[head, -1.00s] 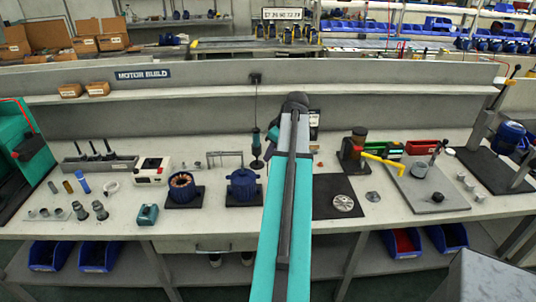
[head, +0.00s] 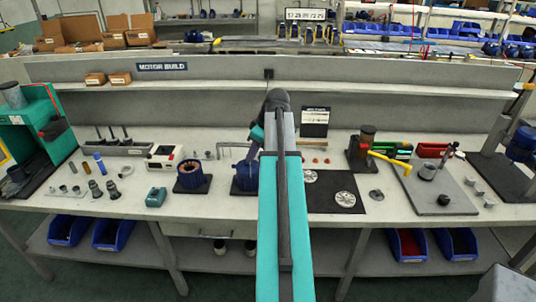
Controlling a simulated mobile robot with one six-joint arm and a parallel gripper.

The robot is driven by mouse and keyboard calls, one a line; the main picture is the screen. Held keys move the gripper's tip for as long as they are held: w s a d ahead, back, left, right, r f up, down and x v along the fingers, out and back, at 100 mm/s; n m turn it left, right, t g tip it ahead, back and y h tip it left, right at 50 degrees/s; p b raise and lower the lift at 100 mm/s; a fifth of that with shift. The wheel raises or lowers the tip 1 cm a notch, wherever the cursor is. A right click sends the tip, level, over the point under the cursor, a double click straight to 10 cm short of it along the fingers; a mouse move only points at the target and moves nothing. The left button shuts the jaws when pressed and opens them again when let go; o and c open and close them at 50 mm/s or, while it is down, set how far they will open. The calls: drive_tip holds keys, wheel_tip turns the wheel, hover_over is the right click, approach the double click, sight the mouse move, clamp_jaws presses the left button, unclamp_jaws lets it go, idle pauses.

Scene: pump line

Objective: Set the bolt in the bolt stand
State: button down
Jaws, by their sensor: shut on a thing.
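My gripper is hidden behind my own forearm, which points away over the bench, so neither its jaws nor anything in them shows. I cannot make out the bolt for certain. Small metal pieces (head: 202,155) stand near the middle left of the bench, beside a thin metal frame (head: 233,147); at this size I cannot tell if either is the bolt stand.
Blue motors (head: 191,176) and (head: 245,176) sit left of my arm, the second partly covered. A grey plate (head: 437,200) with a lever stands right. The bench's front strip is mostly clear.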

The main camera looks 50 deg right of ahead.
drive_tip(key=w+a+n+y+b, duration=0.1)
drive_tip(key=w+a+n, duration=0.1)
drive_tip(key=w+a, duration=0.75)
drive_tip(key=w+a+n+b, duration=0.1)
drive_tip(key=w+a, duration=0.4)
drive_tip(key=a, duration=0.9)
drive_tip(key=w+a+m+h+b, duration=0.2)
drive_tip(key=a+m, duration=0.3)
drive_tip(key=a, duration=2)
drive_tip(key=shift+w+r+m+b, duration=0.3)
drive_tip(key=shift+w+b, duration=0.1)
drive_tip(key=shift+b, duration=0.2)
drive_tip(key=shift+a, duration=0.1)
